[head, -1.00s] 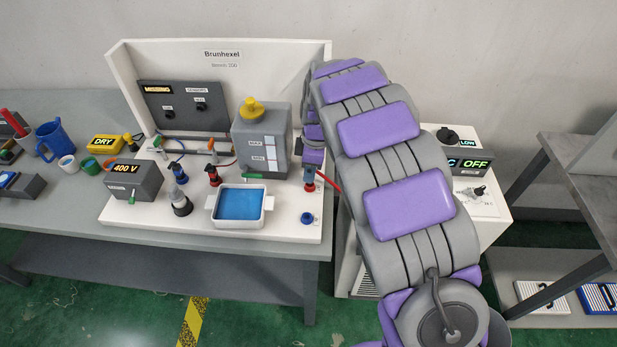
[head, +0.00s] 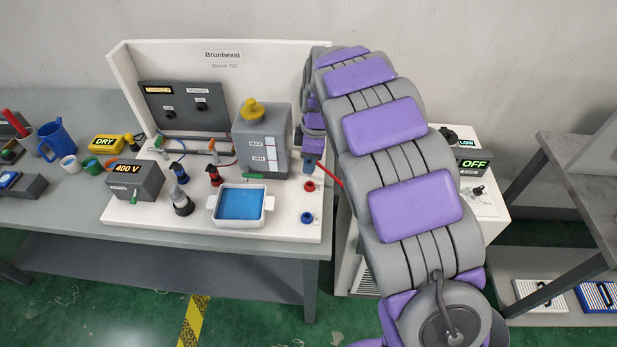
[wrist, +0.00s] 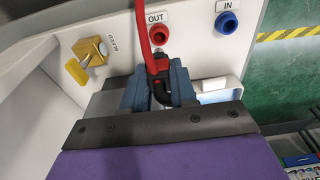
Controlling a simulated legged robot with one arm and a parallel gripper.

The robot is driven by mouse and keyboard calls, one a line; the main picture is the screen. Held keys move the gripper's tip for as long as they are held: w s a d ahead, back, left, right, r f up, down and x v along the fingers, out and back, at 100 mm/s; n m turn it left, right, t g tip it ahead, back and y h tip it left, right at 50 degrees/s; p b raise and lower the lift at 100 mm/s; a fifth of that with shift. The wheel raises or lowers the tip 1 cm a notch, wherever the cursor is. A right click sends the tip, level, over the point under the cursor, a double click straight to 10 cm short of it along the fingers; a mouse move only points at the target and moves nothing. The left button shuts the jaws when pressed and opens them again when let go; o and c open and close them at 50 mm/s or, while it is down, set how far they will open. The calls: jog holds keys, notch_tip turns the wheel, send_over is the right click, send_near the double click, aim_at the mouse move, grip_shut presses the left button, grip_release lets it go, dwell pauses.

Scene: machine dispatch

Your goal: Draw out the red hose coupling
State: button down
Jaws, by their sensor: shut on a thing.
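The red hose coupling (wrist: 158,68), with a dark elbow, is between the jaws of my gripper (wrist: 160,90) in the wrist view. The jaws are shut on it. A red hose (wrist: 143,28) runs from it towards the top of the picture. The red OUT port (wrist: 160,31) is just beyond the coupling, and they look apart. In the head view my gripper (head: 311,165) is above the bare red port (head: 309,186); the coupling is mostly hidden there. The red hose (head: 327,174) shows to its right.
A blue IN port (wrist: 227,22) and a yellow bleed valve (wrist: 89,52) flank the OUT port. The grey tank (head: 262,140) stands close left of my gripper in the head view. A blue-filled tray (head: 240,203) and a dark-based bottle (head: 182,203) stand further left.

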jog(key=shift+r, duration=0.3)
jog(key=shift+r+p, duration=0.45)
jog(key=shift+r, duration=0.85)
